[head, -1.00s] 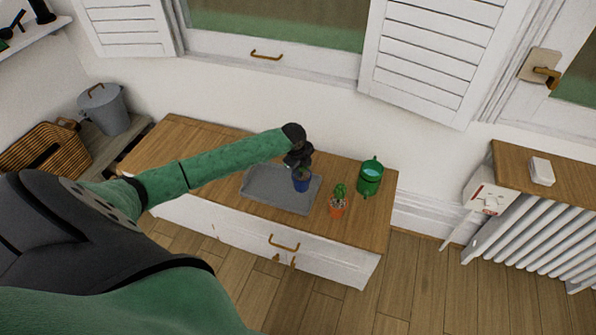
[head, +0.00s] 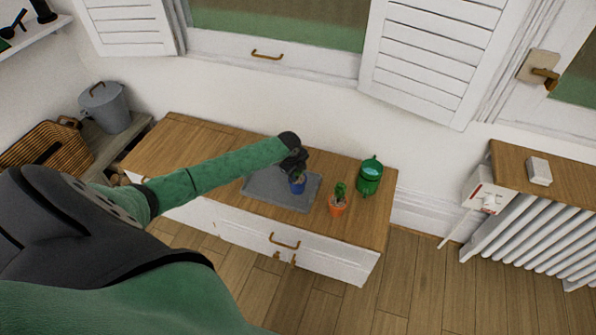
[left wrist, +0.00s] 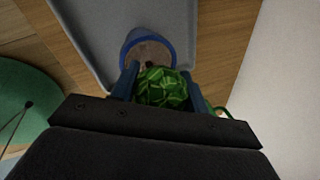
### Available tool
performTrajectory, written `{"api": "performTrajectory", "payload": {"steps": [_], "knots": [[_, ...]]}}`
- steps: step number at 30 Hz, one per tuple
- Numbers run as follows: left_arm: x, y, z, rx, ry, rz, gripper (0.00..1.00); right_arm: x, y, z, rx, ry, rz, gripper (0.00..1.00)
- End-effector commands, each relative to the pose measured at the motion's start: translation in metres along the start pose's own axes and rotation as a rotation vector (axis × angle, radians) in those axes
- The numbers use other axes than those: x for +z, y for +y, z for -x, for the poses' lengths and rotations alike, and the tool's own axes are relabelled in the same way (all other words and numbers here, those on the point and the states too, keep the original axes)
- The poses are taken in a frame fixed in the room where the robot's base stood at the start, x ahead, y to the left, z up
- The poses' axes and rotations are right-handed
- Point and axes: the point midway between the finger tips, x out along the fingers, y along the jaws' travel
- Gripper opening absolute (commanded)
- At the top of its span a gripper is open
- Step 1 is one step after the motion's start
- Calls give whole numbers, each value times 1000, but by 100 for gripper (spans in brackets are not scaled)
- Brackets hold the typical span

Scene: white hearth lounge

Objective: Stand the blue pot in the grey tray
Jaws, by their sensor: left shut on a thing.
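The blue pot (head: 297,187) holds a green plant. My left gripper (head: 297,172) is shut on it, over the grey tray (head: 262,187) on the wooden cabinet top. In the left wrist view the pot's blue rim (left wrist: 127,42) and soil show beyond the round, patterned green plant (left wrist: 162,88), which lies between the fingers (left wrist: 160,85). The tray (left wrist: 90,35) shows behind the pot. The pot looks close to upright; I cannot tell whether its base touches the tray floor. My right gripper is not in view.
An orange pot (head: 337,209) with a cactus stands just right of the tray. A green watering can (head: 369,178) stands behind it to the right. The cabinet top (head: 180,143) is clear to the left. The wall and window are behind.

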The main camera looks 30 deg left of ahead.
Motion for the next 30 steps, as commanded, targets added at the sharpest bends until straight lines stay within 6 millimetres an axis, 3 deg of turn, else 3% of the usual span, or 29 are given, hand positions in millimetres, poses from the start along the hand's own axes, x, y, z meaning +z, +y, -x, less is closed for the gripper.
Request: {"api": "performTrajectory", "payload": {"steps": [3,4,7,20,24,30], "knots": [[0,0,-2,-1,0,0,0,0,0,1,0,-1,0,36],[0,0,-2,0,0,0,47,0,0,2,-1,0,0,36],[0,0,-2,0,0,0,67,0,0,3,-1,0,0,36],[0,0,4,-1,-1,-1,67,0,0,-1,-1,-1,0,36],[1,0,23,-1,-2,-1,67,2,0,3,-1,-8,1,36],[1,0,62,-1,-2,-3,67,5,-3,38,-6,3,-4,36]]}}
